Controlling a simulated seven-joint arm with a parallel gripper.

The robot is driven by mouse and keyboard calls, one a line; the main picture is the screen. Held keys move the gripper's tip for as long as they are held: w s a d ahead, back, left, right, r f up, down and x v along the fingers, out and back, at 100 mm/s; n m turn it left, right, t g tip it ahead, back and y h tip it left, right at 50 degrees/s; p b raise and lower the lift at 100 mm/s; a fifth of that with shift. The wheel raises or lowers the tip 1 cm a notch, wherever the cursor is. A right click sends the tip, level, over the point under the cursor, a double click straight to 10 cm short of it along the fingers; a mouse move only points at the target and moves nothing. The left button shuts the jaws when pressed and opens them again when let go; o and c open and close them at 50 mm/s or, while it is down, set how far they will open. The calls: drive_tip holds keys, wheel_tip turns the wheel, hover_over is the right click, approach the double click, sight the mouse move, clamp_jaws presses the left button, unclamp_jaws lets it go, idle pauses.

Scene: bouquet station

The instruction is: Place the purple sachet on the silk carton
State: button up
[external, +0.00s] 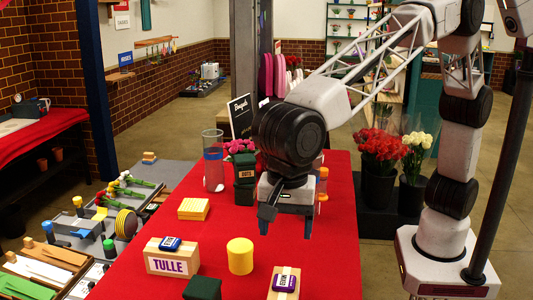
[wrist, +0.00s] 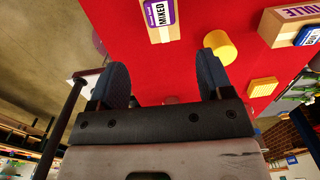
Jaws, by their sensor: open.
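The sachet (wrist: 158,12) and this carton (wrist: 165,36) also show at the top of the wrist view. I cannot read the word silk on any carton. A second wooden carton marked TULLE (external: 172,264) stands to the left with a blue sachet (external: 170,244) on top. My gripper (external: 288,217) is open and empty above the red table, fingers pointing down, behind the purple sachet. Its fingers also show in the wrist view (wrist: 164,78).
A yellow cylinder (external: 240,256) stands between the two cartons. A yellow block (external: 193,209), dark green boxes (external: 244,194) and a clear cylinder (external: 213,172) stand farther back. Another dark green box (external: 203,288) is at the front. Red cloth (external: 325,250) is bare to the right.

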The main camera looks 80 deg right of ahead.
drive_tip(key=s+d+r+n, duration=0.1)
drive_tip(key=d+r+n, duration=0.15)
drive_tip(key=d, duration=1.05)
drive_tip(key=s+d+r+n+t, duration=0.1)
drive_tip(key=d+n, duration=0.2)
drive_tip(key=d, duration=0.9)
drive_tip(key=d+r+n, duration=0.2)
drive_tip(key=d+n, duration=0.1)
drive_tip(key=d, duration=1)
drive_tip(key=s+d+f+n, duration=0.3)
drive_tip(key=s+d+n, duration=0.1)
drive_tip(key=s+d, duration=0.6)
drive_tip(key=s+d+f+n+t, duration=0.1)
drive_tip(key=s+d+f+n, duration=0.2)
drive_tip(key=s+d, duration=0.8)
drive_tip(key=d+n, duration=0.2)
drive_tip(key=d, duration=0.1)
drive_tip(key=shift+s+f+t, duration=0.25)
drive_tip(key=shift+f+t, duration=0.05)
